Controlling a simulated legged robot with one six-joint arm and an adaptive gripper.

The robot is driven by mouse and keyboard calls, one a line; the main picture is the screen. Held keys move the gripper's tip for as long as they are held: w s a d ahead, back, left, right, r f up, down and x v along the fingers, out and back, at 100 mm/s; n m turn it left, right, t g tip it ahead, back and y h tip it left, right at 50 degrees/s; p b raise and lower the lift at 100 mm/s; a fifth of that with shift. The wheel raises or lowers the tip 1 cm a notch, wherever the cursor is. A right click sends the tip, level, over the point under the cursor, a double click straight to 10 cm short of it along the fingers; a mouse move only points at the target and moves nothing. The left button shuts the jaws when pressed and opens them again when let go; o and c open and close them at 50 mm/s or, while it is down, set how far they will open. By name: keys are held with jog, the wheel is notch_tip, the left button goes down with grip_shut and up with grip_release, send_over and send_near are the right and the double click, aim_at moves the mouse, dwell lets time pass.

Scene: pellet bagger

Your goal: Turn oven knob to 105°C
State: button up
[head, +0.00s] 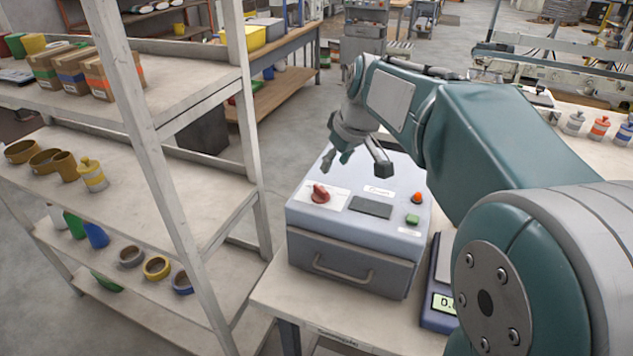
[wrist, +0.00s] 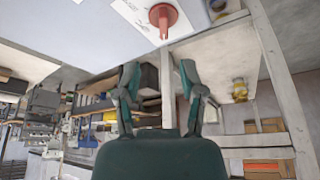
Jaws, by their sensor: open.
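The oven (head: 350,235) is a grey box with a handled front, standing on a bench. Its red knob (head: 320,194) sits on a white dial plate at the top left; I cannot read the dial marks. The knob also shows in the wrist view (wrist: 163,17), at the top edge, with its pointer bar along the picture's vertical. My gripper (head: 354,165) is open and empty above the back of the oven top, behind the knob and apart from it. Its two spread fingers also show in the wrist view (wrist: 158,75).
The oven top also has a dark display (head: 371,208), an orange button (head: 417,198) and a green button (head: 412,219). A scale (head: 438,300) stands at its right. A shelf rack (head: 165,165) with boxes and jars stands close on the left.

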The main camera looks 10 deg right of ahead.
aim_at(321, 188)
jog(key=x, duration=0.5)
jog(key=a+x, duration=0.1)
jog(key=x, duration=0.2)
jog(key=shift+a+f, duration=0.15)
jog(key=shift+f, duration=0.1)
jog(key=shift+w+f, duration=0.15)
jog(key=shift+f, duration=0.15)
jog(key=shift+d, duration=0.4)
jog(key=shift+c, duration=1.2)
grip_shut()
jog(key=shift+a, duration=0.2)
